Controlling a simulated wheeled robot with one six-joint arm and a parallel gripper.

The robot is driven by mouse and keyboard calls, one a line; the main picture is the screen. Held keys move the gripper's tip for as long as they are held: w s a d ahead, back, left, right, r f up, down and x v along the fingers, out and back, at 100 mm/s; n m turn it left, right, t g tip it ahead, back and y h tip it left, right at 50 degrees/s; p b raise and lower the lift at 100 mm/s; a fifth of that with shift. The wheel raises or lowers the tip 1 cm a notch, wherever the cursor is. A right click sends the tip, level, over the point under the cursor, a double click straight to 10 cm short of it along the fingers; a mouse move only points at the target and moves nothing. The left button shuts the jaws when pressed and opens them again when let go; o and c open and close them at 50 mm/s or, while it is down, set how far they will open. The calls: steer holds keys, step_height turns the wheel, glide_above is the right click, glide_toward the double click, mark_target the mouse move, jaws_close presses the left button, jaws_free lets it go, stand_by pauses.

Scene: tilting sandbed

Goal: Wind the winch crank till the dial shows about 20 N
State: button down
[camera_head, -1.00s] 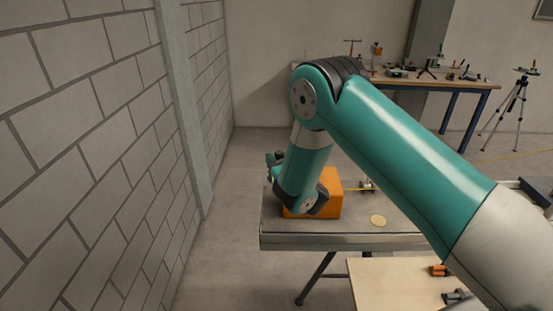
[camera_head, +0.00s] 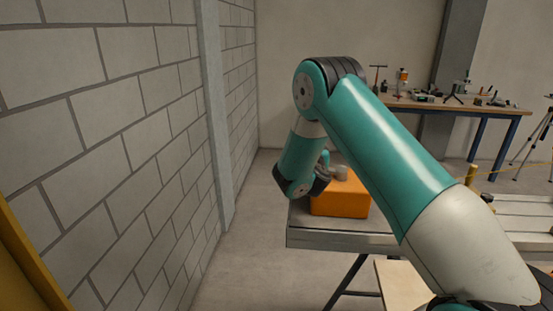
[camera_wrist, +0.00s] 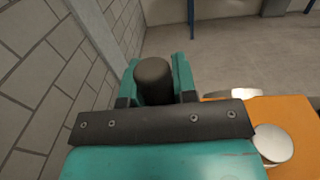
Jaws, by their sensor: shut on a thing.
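An orange winch box (camera_head: 341,198) sits on the left end of the grey table, and its orange top also shows at the right of the wrist view (camera_wrist: 290,118). In the wrist view my gripper (camera_wrist: 155,85) is shut on a dark, round upright crank knob (camera_wrist: 154,72). The knob stands between the two teal fingers. In the head view my wrist hides the jaws and the crank. A round metal cap (camera_wrist: 272,143) lies on the box top. No dial face can be read in either current view.
The grey table (camera_head: 340,241) stands close to a grey block wall (camera_head: 130,130) on the left. A workbench (camera_head: 460,108) with several small tools is at the back. A pale wooden board (camera_head: 398,275) lies lower in front. Floor is clear between wall and table.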

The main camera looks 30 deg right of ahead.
steer(key=shift+d, duration=0.1)
steer(key=c, duration=0.9)
jaws_free()
steer(key=b+v, duration=1.4)
steer(key=v, duration=0.3)
